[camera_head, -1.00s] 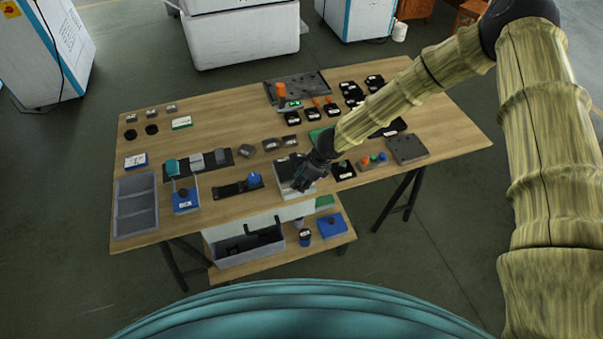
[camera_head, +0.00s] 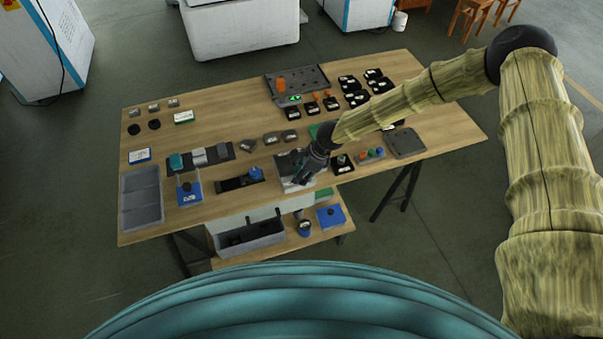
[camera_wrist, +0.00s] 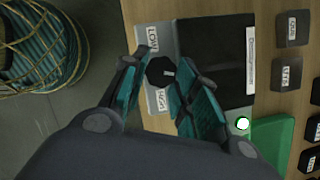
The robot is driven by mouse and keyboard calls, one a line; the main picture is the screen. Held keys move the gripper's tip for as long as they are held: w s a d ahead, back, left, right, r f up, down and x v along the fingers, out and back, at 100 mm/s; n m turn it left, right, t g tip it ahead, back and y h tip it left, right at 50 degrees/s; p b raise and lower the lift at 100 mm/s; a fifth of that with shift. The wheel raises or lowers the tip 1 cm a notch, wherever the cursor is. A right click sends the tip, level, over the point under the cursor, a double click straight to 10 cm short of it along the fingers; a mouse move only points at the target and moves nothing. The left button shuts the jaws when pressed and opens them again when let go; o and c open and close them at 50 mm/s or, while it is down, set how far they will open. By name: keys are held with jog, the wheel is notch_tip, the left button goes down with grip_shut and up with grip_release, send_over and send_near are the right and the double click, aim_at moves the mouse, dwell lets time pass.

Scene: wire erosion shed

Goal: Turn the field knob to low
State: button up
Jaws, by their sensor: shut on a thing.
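The field knob (camera_wrist: 158,72) is a dark, many-sided knob on a light grey panel (camera_wrist: 135,12) in the wrist view. A small white mark shows on its right side. A "LOW" label (camera_wrist: 153,38) lies above it in that picture and a "HIGH" label (camera_wrist: 161,98) below it. My gripper (camera_wrist: 160,78) has its teal fingers on either side of the knob, shut on it. In the head view my gripper (camera_head: 303,175) is over the grey unit (camera_head: 285,163) near the table's front edge and hides the knob.
A blue-knobbed black slide unit (camera_head: 238,183) stands left of the grey unit. A small black-based box (camera_head: 342,168) stands close on its right. A grey tray (camera_head: 141,212) is at the table's left end. A green block (camera_wrist: 272,138) shows in the wrist view.

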dwell(0.4)
jog(key=o, duration=1)
jog(key=shift+f+m+t+b, duration=0.25)
jog(key=shift+m+b, duration=0.55)
jog(key=shift+b, duration=0.7)
jog(key=m+b, duration=0.1)
jog(key=b, duration=0.2)
jog(key=shift+s+t, duration=0.1)
jog(key=shift+t, duration=0.15)
jog(key=m+t+h+b, duration=0.1)
jog(key=m+b, duration=0.2)
jog(key=b, duration=1.2)
jog(key=shift+s+a+m, duration=0.1)
jog(key=shift+m, duration=0.2)
jog(key=m+t+b, duration=0.1)
jog(key=m+b, duration=0.1)
jog(key=b, duration=0.7)
jog(key=shift+s+a+m+h+b, duration=0.1)
jog(key=shift+s+m+h+b, duration=0.05)
jog(key=shift+m+h+b, duration=0.2)
